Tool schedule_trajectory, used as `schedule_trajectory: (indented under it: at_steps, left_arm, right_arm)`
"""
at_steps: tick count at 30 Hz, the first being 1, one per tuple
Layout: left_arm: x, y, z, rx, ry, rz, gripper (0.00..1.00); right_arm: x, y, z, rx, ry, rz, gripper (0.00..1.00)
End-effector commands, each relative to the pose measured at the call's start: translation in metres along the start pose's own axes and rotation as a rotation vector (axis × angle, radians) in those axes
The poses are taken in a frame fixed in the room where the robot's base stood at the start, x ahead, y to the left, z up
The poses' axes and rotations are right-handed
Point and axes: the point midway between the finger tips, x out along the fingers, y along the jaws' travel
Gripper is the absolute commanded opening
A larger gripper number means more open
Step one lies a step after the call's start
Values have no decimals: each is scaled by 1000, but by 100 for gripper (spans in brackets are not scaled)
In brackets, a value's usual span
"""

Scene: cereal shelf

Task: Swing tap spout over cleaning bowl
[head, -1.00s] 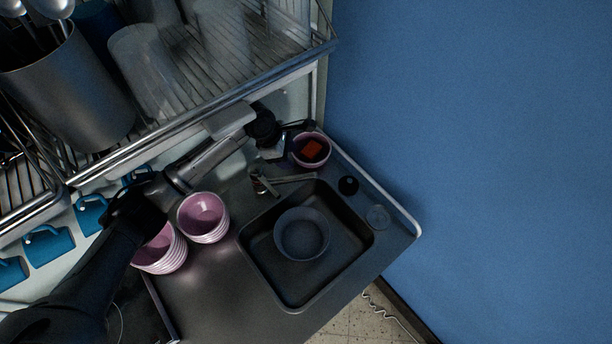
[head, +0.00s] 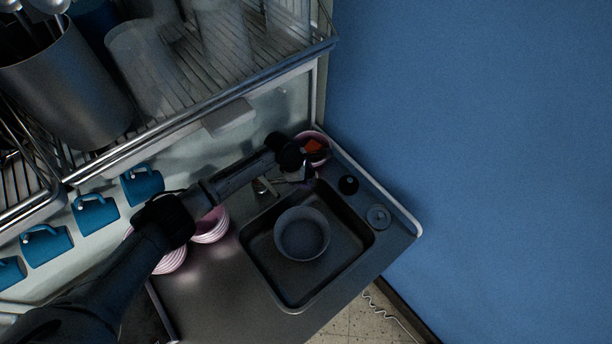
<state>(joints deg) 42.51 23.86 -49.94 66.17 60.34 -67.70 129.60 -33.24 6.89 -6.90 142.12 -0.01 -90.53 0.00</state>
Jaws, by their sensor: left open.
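The tap (head: 263,187) stands at the sink's back edge, and its spout points right along that edge, not over the bowl. My left arm covers part of the spout. The dark grey cleaning bowl (head: 302,240) sits in the sink (head: 269,275). My left gripper (head: 308,173) is open at the spout's far end, in front of the pink bowl; whether it touches the spout I cannot tell. My right gripper is not in view.
A pink bowl (head: 325,155) with a red-orange block (head: 314,146) stands in the back corner. A black round item (head: 348,185) and a small clear glass (head: 379,217) stand right of the sink. Stacked pink bowls (head: 212,227) stand left. A dish rack (head: 170,125) hangs above.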

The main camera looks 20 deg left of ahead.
Motion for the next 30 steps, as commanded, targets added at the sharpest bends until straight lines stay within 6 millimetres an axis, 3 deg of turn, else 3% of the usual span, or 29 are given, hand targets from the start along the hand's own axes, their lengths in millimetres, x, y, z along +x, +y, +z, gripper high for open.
schedule_trajectory:
  at_steps: [10,25,30]
  left_arm:
    - [2,0,0,0,0,0,48]
    - [1,0,0,0,0,0,0]
    - [1,0,0,0,0,0,0]
  right_arm:
    - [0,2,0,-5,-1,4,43]
    - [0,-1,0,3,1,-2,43]
    - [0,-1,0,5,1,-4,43]
